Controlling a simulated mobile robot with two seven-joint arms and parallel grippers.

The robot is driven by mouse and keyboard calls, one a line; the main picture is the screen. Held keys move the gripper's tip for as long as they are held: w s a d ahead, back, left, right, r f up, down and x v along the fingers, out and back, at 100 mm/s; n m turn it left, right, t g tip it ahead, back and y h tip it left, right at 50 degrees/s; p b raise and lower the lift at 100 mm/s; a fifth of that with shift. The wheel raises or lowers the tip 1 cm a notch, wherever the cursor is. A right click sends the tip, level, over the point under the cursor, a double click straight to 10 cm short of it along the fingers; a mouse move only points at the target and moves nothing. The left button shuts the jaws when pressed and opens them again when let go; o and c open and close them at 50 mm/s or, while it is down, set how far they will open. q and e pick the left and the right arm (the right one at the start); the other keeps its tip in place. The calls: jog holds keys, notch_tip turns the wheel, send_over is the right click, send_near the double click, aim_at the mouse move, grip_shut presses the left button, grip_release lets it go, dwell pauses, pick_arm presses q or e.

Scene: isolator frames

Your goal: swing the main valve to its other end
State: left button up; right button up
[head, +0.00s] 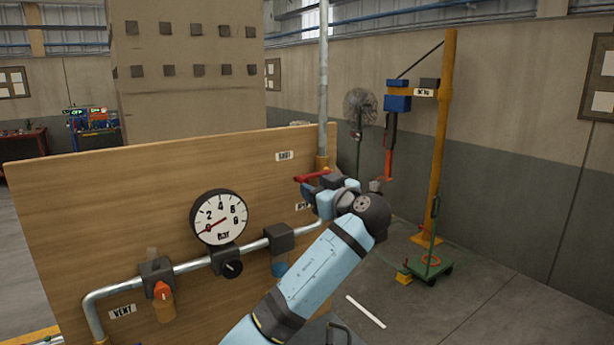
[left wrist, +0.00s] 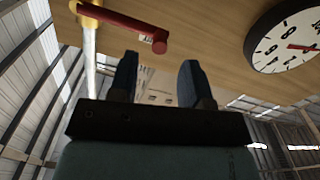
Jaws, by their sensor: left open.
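The main valve's red lever (head: 312,175) sits on the upright pipe at the right end of the wooden panel. It points left from the pipe, roughly level, below a SHUT label (head: 284,156); a lower label is partly hidden by my gripper. My left gripper (head: 308,188) is just below and in front of the lever. In the left wrist view the lever (left wrist: 120,27) crosses beyond the fingertips, its end near the gap between them. My left gripper (left wrist: 157,72) is open and empty, apparently apart from the lever. My right gripper is in neither view.
A round gauge (head: 219,217) with its needle near zero, an orange vent valve (head: 163,300) and a metal pipe (head: 193,266) are on the wooden panel (head: 110,190). A yellow post (head: 444,130) stands behind at right.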

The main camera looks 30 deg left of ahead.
aim_at(315, 176)
pick_arm(q)
jog(key=shift+p+x, duration=0.55)
jog(key=shift+x, duration=1.65)
jog(key=shift+c, duration=0.2)
grip_shut()
